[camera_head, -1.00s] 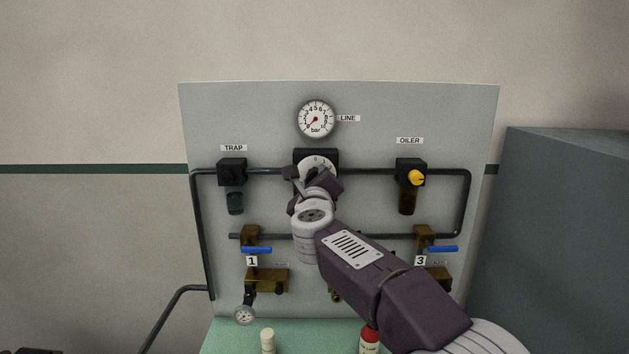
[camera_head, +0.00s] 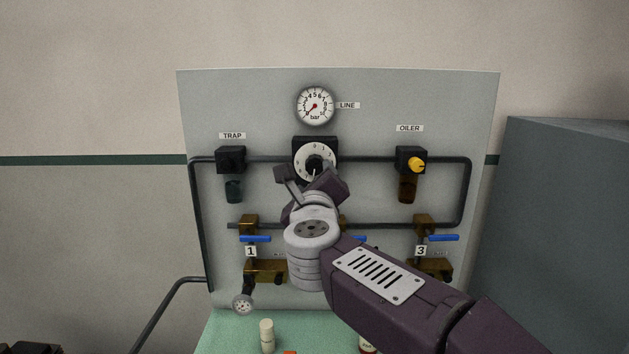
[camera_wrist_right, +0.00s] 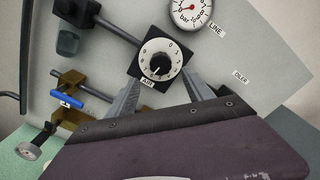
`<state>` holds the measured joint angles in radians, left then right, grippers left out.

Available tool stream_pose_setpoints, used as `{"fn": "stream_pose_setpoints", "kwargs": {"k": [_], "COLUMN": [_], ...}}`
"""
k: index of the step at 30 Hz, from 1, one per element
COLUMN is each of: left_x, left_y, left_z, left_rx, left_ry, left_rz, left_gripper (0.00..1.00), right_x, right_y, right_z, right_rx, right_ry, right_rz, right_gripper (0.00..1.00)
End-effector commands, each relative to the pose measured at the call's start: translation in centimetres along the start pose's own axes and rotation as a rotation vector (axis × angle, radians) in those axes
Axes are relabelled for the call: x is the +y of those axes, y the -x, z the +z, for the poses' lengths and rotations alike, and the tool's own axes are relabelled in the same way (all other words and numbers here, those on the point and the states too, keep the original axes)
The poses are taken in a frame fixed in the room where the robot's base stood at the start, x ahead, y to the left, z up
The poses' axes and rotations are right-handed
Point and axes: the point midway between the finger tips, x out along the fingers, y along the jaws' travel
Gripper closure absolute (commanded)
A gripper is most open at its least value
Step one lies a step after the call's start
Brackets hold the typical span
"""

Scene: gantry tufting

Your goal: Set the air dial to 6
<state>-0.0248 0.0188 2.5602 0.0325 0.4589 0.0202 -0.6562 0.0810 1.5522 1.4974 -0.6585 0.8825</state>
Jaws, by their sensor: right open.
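The air dial (camera_head: 302,160) is a white numbered ring with a black knob, on a black square block in the middle of the panel. In the right wrist view the whole dial face (camera_wrist_right: 147,61) shows, with the AIR label below it. A pale mark on the knob points roughly toward the dial's lower side; I cannot read its exact number. My right gripper (camera_head: 308,180) is open just in front of and below the dial. In the right wrist view its two fingers (camera_wrist_right: 162,82) stand apart, with the knob beyond them and nothing held. My left gripper does not show.
The LINE gauge (camera_head: 315,105) is above the dial. The TRAP unit (camera_head: 231,160) is to the left and the OILER (camera_head: 410,160), with its yellow knob, to the right. Blue-handled valves (camera_head: 255,239) sit below. A cream bottle (camera_head: 267,336) stands on the green surface.

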Motion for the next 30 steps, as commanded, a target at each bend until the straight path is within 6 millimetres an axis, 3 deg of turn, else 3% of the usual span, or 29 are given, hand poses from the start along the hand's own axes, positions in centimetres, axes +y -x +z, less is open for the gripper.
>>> {"fn": "stream_pose_setpoints", "kwargs": {"k": [9,13,17,19,23,25,27,30], "left_x": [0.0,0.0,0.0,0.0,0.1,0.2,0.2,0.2], "left_y": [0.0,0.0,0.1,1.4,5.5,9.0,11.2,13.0], "left_z": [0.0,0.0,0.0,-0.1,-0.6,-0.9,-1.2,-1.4], "left_rx": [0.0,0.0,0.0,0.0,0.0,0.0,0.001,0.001], "left_ry": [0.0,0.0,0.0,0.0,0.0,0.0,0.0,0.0], "left_rz": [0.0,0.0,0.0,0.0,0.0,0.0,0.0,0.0], "left_gripper": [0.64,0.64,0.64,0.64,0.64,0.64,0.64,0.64], "right_x": [0.0,-0.3,-0.1,-0.2,-0.4,-0.7,-0.4,-0.4], "right_y": [0.3,0.3,0.2,0.1,0.0,0.2,0.3,0.4], "right_z": [0.0,0.0,-1.1,-1.4,-0.9,-0.1,0.1,0.3], "right_rx": [0.0,0.003,0.026,0.046,0.067,0.054,0.027,0.002], "right_ry": [0.006,0.2,0.805,1.2,1.926,2.279,2.435,2.472], "right_rz": [0.0,-0.01,-0.044,-0.051,-0.049,-0.042,-0.033,-0.011], "right_gripper": [0.4,0.4,0.4,0.4,0.4,0.4,0.4,0.4]}}
